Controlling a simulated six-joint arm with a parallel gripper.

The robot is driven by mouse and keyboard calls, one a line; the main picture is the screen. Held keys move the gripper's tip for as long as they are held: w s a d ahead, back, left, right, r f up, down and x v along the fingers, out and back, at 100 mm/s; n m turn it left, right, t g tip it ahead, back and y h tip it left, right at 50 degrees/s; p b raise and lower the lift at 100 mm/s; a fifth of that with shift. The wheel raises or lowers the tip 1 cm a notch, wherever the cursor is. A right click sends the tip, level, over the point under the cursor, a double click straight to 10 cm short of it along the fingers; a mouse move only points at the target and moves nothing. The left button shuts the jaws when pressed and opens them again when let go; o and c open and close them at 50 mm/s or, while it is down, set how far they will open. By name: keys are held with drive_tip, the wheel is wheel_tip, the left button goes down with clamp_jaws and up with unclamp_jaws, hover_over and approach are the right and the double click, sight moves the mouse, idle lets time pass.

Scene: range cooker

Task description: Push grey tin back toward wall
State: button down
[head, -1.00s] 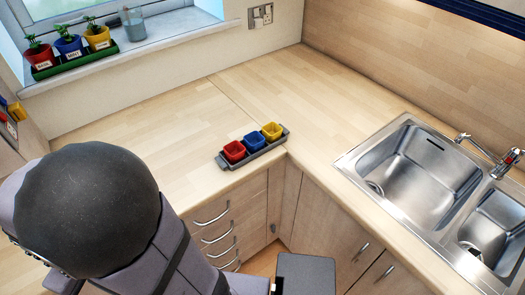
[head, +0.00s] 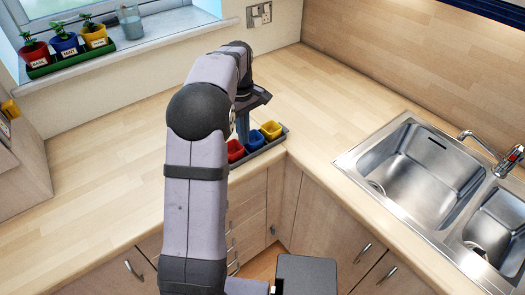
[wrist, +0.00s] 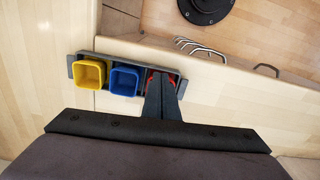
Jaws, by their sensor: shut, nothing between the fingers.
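The grey tin (head: 268,149) is a long tray near the front edge of the counter, by the inside corner. It holds a red cup (head: 235,150), a blue cup (head: 254,141) and a yellow cup (head: 271,130). My gripper (head: 243,138) is shut and empty, pointing down at the tin's red and blue end. In the wrist view my gripper (wrist: 161,92) overlaps the red cup (wrist: 152,78) and hides most of it, while the tin's rim (wrist: 122,56) shows beyond. I cannot tell whether the fingers touch the tin or a cup.
The counter (head: 120,140) is clear left of the tin and behind it toward the wall. A sink (head: 420,165) with a tap (head: 490,145) is on the right. Potted herbs in a green tray (head: 70,60) and a glass jar (head: 131,22) stand on the windowsill.

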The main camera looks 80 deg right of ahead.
sight(252, 139)
drive_tip(key=s+d, duration=0.2)
drive_tip(key=s, duration=0.6)
drive_tip(key=shift+m, duration=0.4)
drive_tip(key=f+p, duration=0.1)
drive_tip(key=f, duration=0.2)
drive_tip(key=f+p, duration=0.1)
drive_tip(key=f, duration=0.5)
drive_tip(key=shift+s+a+f+p, duration=0.1)
drive_tip(key=shift+a+f+p, duration=0.15)
drive_tip(key=shift+p, duration=0.15)
drive_tip(key=shift+w+d+f+p, duration=0.25)
drive_tip(key=shift+w+d+p, duration=0.6)
drive_tip(key=shift+w+d, duration=0.15)
drive_tip(key=shift+w+d+f+p, duration=0.1)
drive_tip(key=shift+w+d+p, duration=0.2)
drive_tip(key=shift+w+d, duration=0.15)
drive_tip(key=shift+w+d, duration=2.2)
drive_tip(key=shift+d, duration=0.1)
